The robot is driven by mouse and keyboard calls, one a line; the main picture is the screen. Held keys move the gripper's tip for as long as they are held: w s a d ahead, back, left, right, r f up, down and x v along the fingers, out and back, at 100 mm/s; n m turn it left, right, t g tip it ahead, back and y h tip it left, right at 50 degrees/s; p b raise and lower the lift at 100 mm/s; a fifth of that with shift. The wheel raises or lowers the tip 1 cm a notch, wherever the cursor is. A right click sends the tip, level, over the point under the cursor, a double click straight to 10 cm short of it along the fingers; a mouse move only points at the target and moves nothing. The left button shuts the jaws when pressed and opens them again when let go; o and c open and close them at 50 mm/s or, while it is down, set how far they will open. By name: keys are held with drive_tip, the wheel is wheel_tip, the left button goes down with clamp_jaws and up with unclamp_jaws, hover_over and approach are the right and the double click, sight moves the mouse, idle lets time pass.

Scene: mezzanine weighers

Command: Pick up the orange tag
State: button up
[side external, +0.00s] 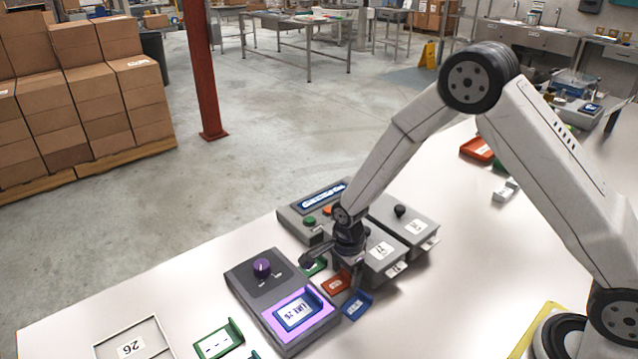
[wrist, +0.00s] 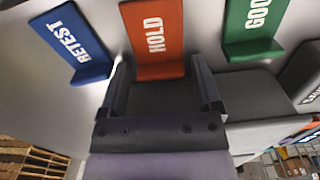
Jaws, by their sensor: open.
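The orange tag (side external: 336,282) is L-shaped and lies on the white table between a blue and a green tag. In the wrist view the orange tag (wrist: 154,38) reads HOLD and sits beyond and between the fingertips of my gripper (wrist: 159,72). My gripper is open, with one finger toward each side of the tag's near edge. No grip on the tag shows. In the side view my gripper (side external: 335,258) is low over the table by the tags, its fingers partly hidden by its dark body.
The blue RETEST tag (wrist: 72,41) and green GOOD tag (wrist: 253,28) flank the orange one closely. A grey console with a purple knob (side external: 262,267) stands to the left. Grey boxes (side external: 383,254) stand close on the right.

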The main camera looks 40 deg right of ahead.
idle(0.4)
drive_tip(key=c, duration=1)
drive_tip(key=shift+r, duration=0.1)
drive_tip(key=shift+r, duration=0.7)
drive_tip(key=s+d+r, duration=0.1)
drive_tip(key=s+r, duration=1)
drive_tip(key=s, duration=0.3)
drive_tip(key=shift+d+r, duration=0.15)
drive_tip(key=shift+r, duration=0.05)
